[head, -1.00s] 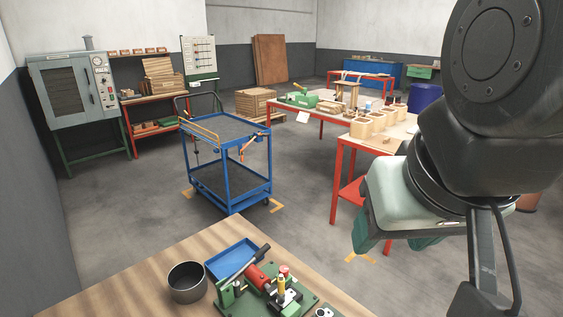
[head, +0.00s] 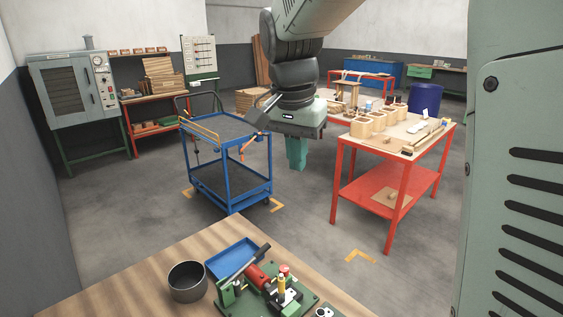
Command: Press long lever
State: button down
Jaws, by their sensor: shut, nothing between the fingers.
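A green-based press or winding fixture (head: 265,290) stands on the wooden table at the bottom, partly cut off by the frame's lower edge. A long lever (head: 246,261) with a dark handle slants up to the right from its left side, passing in front of the blue tray. The fixture also has a red cylinder and a yellow part with a red top. My gripper (head: 297,165) points down in the upper middle, well above the table and apart from the lever. Its green fingers look shut and empty.
A blue tray (head: 231,258) and a dark round pot (head: 187,281) sit beside the fixture. A blue trolley (head: 228,203) stands on the floor behind the table. A red-legged bench (head: 405,205) with wooden boxes is to the right. The air above the fixture is clear.

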jog(key=w+a+f+m+g+h, duration=0.1)
jog(key=w+a+f+m, duration=0.1)
jog(key=w+a+f, duration=0.45)
jog(key=m+h, duration=0.2)
send_over(263, 247)
jog(key=a, duration=0.5)
notch_tip(263, 247, down, 10)
jog(key=shift+s+a+f+g, duration=0.2)
jog(key=shift+s+f+g, duration=0.05)
jog(key=shift+s+g, duration=0.1)
jog(key=x, duration=1.4)
jog(key=shift+w+a, duration=0.1)
jog(key=shift+f, duration=0.1)
